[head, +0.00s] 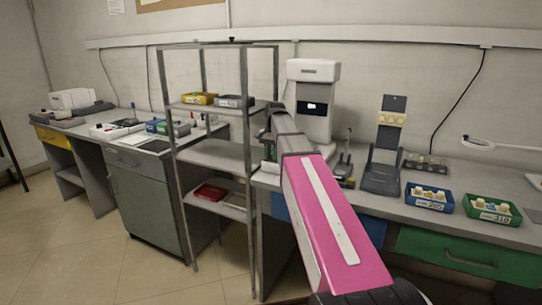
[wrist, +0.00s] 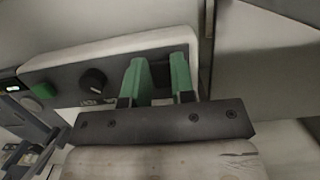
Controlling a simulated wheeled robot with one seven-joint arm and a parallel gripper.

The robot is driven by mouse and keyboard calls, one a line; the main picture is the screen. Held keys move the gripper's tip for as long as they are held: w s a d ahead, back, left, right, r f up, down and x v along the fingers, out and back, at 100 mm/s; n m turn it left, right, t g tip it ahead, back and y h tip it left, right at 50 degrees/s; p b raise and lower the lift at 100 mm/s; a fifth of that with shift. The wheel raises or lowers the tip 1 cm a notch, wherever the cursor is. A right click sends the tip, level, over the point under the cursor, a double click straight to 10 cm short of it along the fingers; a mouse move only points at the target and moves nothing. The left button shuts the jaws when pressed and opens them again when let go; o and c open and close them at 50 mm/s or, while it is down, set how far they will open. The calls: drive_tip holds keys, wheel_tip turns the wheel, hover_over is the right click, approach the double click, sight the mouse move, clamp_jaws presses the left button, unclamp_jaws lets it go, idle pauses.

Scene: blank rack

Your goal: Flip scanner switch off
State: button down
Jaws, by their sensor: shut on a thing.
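In the head view, a tall white machine (head: 313,73) with a small lit display stands on the bench, beyond my arm. In the wrist view, a pale housing with a dark front panel (wrist: 65,80) carries a black round knob (wrist: 93,80) and a green button (wrist: 43,91). My gripper (wrist: 157,64) has its two green fingers at the right part of this panel. They are shut on a small dark part between them, apparently the switch; its position is hard to tell. In the head view my arm hides the gripper's fingers and the panel.
A grey shelf rack (head: 247,110) with small bins stands just left of my arm. A dark grey stand (head: 384,170), a blue bin (head: 428,203) and a green bin (head: 488,215) are on the bench to the right. The floor at left is clear.

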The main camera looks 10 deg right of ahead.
drive_tip(key=shift+w+d+r+g+y, duration=0.1)
drive_tip(key=shift+w+g+y, duration=0.05)
drive_tip(key=shift+g+y, duration=0.4)
drive_tip(key=c, duration=1)
unclamp_jaws()
drive_tip(key=shift+o, duration=0.2)
